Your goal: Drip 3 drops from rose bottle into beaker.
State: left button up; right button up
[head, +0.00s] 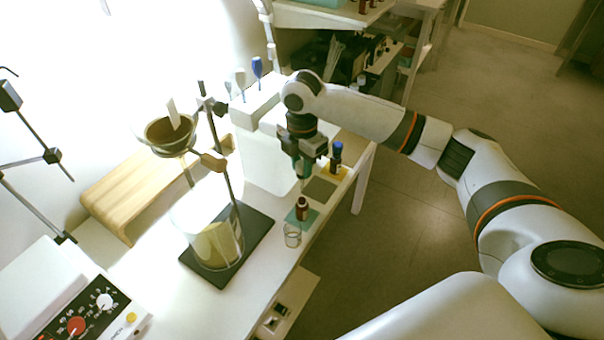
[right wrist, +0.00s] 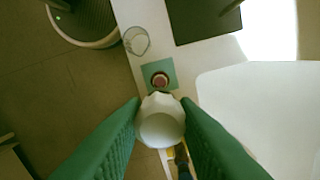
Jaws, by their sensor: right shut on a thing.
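My right gripper (head: 304,172) is shut on a pale, rounded thing (right wrist: 162,122), which shows between the green fingers in the right wrist view; its kind is unclear. It is held above the table's edge. A small brown bottle with a reddish top (head: 302,208) stands upright on a green mat, below and nearer than the gripper; it also shows in the right wrist view (right wrist: 160,81). A small clear glass beaker (head: 292,236) stands just in front of that mat, also in the wrist view (right wrist: 136,41). No rose label is readable. My left gripper is out of view.
A blue-capped bottle (head: 336,156) stands on a yellow mat behind the gripper. A dark grey mat (head: 319,190) is bare. A large beaker (head: 216,240) on a black stand base (head: 255,229) is left of the small beaker. A white box (head: 262,160) stands left of the gripper.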

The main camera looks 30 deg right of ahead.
aim_at(302, 190)
dwell(0.5)
jog(key=shift+f, duration=0.9)
jog(key=c, duration=0.3)
jog(key=shift+f+b, duration=0.9)
jog(key=shift+f, duration=3)
